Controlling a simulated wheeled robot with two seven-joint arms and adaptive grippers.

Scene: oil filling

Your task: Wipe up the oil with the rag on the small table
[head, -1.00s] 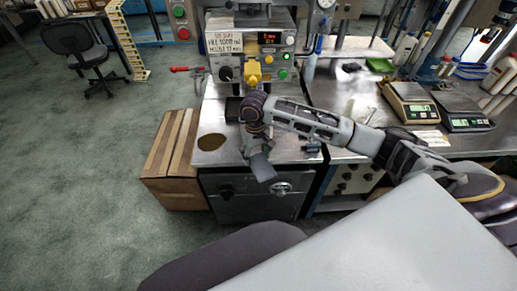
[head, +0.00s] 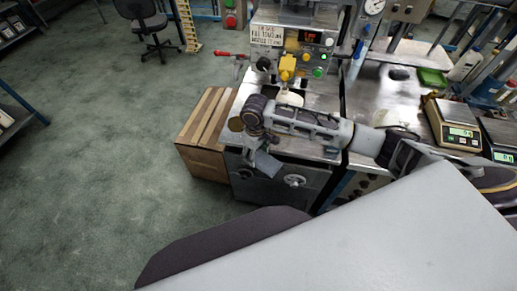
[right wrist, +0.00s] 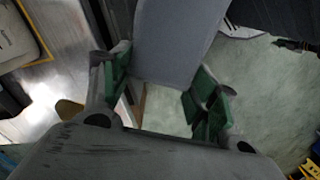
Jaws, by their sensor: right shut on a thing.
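The oil (head: 236,124) is a brown patch on the left front of the metal worktop below the filling machine; my right wrist hides part of it. My right gripper (head: 259,148) is low over the front of this worktop. It is shut on the grey rag (head: 267,164), which hangs down in front of the cabinet. In the right wrist view, the rag (right wrist: 175,40) lies between the green-padded fingers. Whether the rag touches the oil or worktop cannot be told. My left gripper is not in view.
The filling machine (head: 270,40) with a yellow nozzle (head: 287,68) stands behind my gripper, a white container below it. A wooden crate (head: 205,130) stands left of the cabinet (head: 275,182). Scales (head: 455,125) stand on the right bench.

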